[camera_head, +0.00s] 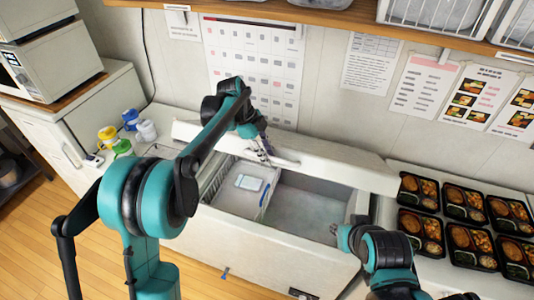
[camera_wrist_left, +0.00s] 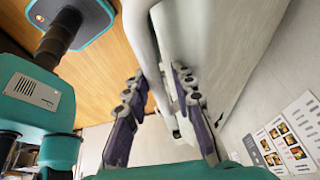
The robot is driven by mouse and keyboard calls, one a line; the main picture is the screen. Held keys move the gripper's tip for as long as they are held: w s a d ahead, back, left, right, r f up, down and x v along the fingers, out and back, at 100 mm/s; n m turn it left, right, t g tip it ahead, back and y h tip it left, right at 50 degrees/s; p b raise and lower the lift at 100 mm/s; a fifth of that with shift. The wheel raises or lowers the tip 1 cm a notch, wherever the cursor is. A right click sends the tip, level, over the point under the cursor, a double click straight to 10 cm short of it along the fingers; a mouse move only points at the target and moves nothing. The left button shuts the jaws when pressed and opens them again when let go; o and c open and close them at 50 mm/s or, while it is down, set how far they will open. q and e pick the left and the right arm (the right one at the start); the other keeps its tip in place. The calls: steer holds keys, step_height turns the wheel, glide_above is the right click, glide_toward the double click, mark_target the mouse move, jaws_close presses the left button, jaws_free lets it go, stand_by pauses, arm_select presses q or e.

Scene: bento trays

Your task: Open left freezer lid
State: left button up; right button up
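The white chest freezer (camera_head: 260,245) stands in the middle of the head view with its inside showing. A long white lid panel (camera_head: 335,166) is raised along its back edge. My left gripper (camera_head: 264,152) is at the panel's left part, beside a pale handle-like piece (camera_head: 285,158). In the left wrist view my left gripper (camera_wrist_left: 160,85) has its fingers apart, on either side of a white edge piece (camera_wrist_left: 166,95). The right finger looks close to it; contact is unclear. My right gripper (camera_head: 343,238) is over the freezer's front right rim, its fingers too small to judge.
A wire basket with a pale blue box (camera_head: 249,183) is in the freezer's left part; the right part looks empty. Filled bento trays (camera_head: 467,206) cover the right counter. Bottles (camera_head: 122,146) stand at left. A shelf (camera_head: 330,15) runs above.

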arm_select(q)
steer(key=shift+a+r, duration=0.1)
steer(key=shift+r, duration=0.05)
steer(key=v, duration=1.1)
steer(key=shift+r, duration=0.4)
steer(key=shift+a, duration=0.1)
